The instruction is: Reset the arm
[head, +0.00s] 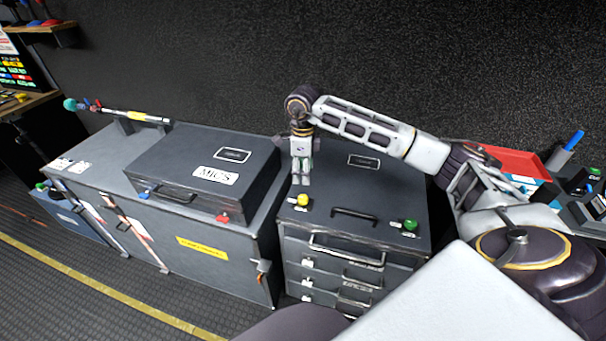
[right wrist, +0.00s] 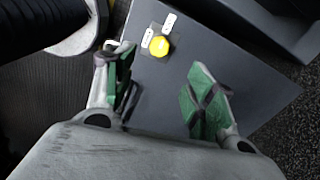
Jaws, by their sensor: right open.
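My right arm (head: 370,125) reaches in from the right in the head view. Its gripper (head: 301,178) points down over the top of the grey drawer cabinet (head: 385,190), close to a yellow knob (head: 303,200). In the right wrist view the gripper (right wrist: 160,105) is open, with green finger pads apart and nothing between them. The yellow knob (right wrist: 159,46) lies beyond the fingertips, beside small white labels. Whether the fingers touch the cabinet top cannot be told. My left gripper is not in view.
A grey MICS case (head: 205,165) sits on a low cabinet to the left. A green knob (head: 410,225) and a black handle (head: 355,213) are on the drawer cabinet's top. A red bin (head: 505,162) stands at the right. A dark wall is behind; the floor at front left is clear.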

